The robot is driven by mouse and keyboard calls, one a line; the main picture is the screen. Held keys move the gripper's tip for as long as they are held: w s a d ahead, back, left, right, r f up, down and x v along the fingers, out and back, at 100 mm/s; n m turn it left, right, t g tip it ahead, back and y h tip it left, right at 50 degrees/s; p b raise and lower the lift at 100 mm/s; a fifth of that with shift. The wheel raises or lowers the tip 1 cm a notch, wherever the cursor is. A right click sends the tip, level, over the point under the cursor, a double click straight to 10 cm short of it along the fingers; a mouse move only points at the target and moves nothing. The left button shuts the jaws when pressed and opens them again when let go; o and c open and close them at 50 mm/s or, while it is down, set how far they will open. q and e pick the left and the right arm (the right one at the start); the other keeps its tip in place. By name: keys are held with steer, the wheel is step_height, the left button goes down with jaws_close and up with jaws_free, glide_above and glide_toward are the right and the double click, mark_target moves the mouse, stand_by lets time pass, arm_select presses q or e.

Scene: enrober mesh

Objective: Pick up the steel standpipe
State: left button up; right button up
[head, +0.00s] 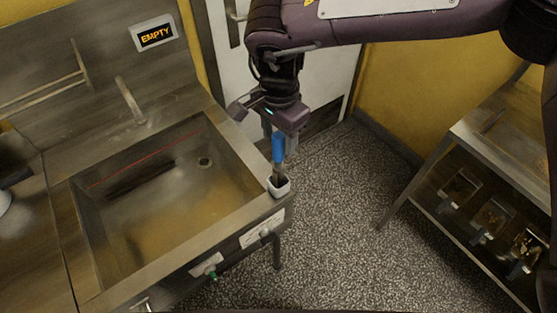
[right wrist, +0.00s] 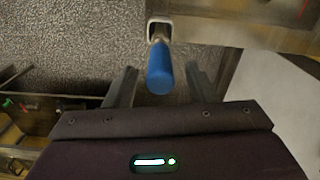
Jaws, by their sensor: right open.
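The steel standpipe appears to be the upright piece with a blue grip (head: 278,148) and a short metal-coloured shaft, standing in a white square holder (head: 279,187) at the sink's right front corner. Its lower end is hidden in the holder. My right gripper (head: 279,138) is open just above and around the top of the blue grip, pointing down. In the right wrist view the blue grip (right wrist: 159,72) lies between the two fingers (right wrist: 161,78), with a gap on each side. My left gripper is not in view.
The steel sink basin (head: 225,165) is left of the holder, with a drain hole (head: 204,162). A sign reading EMPTY (head: 155,34) is on the back wall. A steel table (head: 500,150) with a lower shelf of containers stands right. Speckled floor lies between.

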steer(key=shift+f, duration=1)
jaws_close()
steer(key=shift+r, duration=0.1)
